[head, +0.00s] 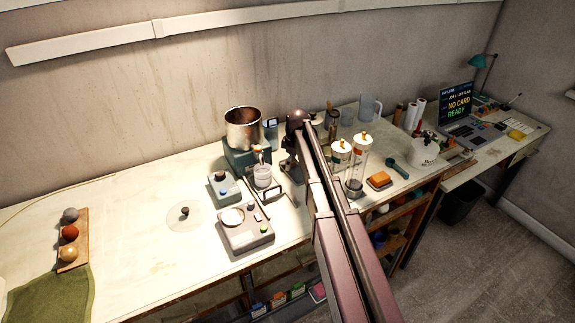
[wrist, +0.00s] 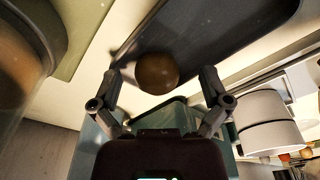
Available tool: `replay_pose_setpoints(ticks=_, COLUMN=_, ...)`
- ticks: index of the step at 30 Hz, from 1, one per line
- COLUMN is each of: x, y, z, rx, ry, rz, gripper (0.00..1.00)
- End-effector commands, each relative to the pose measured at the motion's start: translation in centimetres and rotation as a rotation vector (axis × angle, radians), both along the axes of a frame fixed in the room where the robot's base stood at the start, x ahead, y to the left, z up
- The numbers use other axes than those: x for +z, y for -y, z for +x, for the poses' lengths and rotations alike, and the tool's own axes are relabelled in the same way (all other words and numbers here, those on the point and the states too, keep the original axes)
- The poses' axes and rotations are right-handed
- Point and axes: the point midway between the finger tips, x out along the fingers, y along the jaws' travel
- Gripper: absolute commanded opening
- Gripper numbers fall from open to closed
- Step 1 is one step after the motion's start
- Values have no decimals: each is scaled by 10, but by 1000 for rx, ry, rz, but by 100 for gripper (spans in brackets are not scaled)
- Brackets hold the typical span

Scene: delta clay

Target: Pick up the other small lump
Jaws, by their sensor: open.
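In the wrist view, a round brown lump (wrist: 158,73) shows between the fingertips of my gripper (wrist: 160,78). A gap shows on each side of it, and the fingers are apart. A dark, tray-like surface (wrist: 215,38) is behind the lump; I cannot tell whether the lump rests on it. In the head view my gripper is not clearly made out, with my arm covering part of the bench. A small dark lump (head: 185,211) is on a pale round disc (head: 199,223) at the left of the bench.
Grey (head: 70,214), red-orange (head: 69,233) and tan (head: 68,253) balls sit on a wooden board. Bare bench (head: 130,235) lies between the board and disc.

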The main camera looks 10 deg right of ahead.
Motion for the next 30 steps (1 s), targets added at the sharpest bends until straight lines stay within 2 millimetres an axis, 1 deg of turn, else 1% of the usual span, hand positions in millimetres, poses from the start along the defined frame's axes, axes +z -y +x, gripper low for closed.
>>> replay_pose_setpoints(ticks=5, x=0, y=0, z=0, rx=0, ry=0, rz=0, gripper=97)
replay_pose_setpoints(ticks=6, x=0, y=0, z=0, rx=0, ry=0, rz=0, gripper=85)
replay_pose_setpoints(ticks=8, x=0, y=0, z=0, rx=0, ry=0, rz=0, gripper=67)
replay_pose_setpoints(ticks=9, x=0, y=0, z=0, rx=0, ry=0, rz=0, gripper=55)
replay_pose_setpoints(ticks=11, x=0, y=0, z=0, rx=0, ry=0, rz=0, gripper=37)
replay_pose_setpoints(ticks=12, x=0, y=0, z=0, rx=0, ry=0, rz=0, gripper=26)
replay_pose_setpoints(ticks=14, x=0, y=0, z=0, rx=0, ry=0, rz=0, gripper=10)
replay_pose_setpoints(ticks=26, x=0, y=-1, z=0, rx=1, ry=-1, rz=0, gripper=9)
replay_pose_setpoints(ticks=30, x=3, y=-1, z=0, rx=1, ry=0, rz=0, gripper=9)
